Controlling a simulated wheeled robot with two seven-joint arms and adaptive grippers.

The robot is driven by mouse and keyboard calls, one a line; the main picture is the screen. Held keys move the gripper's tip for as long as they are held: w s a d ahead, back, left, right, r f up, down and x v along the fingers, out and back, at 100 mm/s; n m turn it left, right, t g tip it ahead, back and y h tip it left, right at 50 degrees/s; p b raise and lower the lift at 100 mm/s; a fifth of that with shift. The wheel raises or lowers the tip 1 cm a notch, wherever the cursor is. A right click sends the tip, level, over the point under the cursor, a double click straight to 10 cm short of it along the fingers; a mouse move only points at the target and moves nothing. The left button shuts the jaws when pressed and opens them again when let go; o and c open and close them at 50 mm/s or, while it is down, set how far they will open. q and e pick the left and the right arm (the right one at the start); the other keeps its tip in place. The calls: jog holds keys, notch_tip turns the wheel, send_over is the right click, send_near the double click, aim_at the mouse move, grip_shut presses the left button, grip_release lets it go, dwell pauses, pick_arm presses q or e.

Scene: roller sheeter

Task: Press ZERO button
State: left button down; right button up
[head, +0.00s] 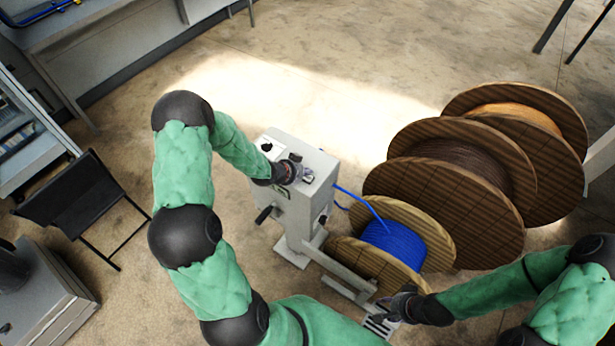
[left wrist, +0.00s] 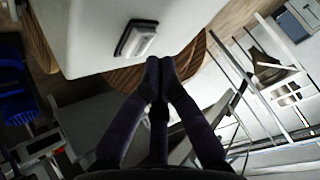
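The roller sheeter's grey machine housing (head: 298,218) stands upright in the middle of the head view. Its top carries a round black knob (head: 266,147) and small dark and light controls (head: 308,175). I cannot make out which is the ZERO button. My left gripper (head: 294,166) is over the housing's top, close to these controls. In the left wrist view its fingers (left wrist: 160,64) are together with nothing between them. A raised dark-framed control (left wrist: 137,39) on the pale panel lies just beyond the tips. Contact cannot be told. My right gripper (head: 393,306) is low beside the front reel; its fingers are unclear.
A blue cable reel (head: 397,246) stands right of the machine, its cable running to the housing. Larger wooden reels (head: 460,190) stand behind it. A black chair (head: 75,193) and a bench (head: 30,155) are at the left. The floor behind the machine is clear.

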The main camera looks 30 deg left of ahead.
aim_at(306, 178)
pick_arm(q)
jog(key=shift+f, duration=0.15)
jog(key=shift+f+b, duration=0.3)
jog(key=shift+b, duration=0.2)
jog(key=shift+f+b, duration=0.45)
dwell(0.7)
jog(key=shift+r, duration=0.1)
dwell(0.4)
jog(key=shift+r+p, duration=0.6)
jog(key=shift+r, duration=0.15)
jog(key=shift+r+p, duration=1.9)
jog(key=shift+r, duration=0.7)
jog(key=shift+f, duration=0.1)
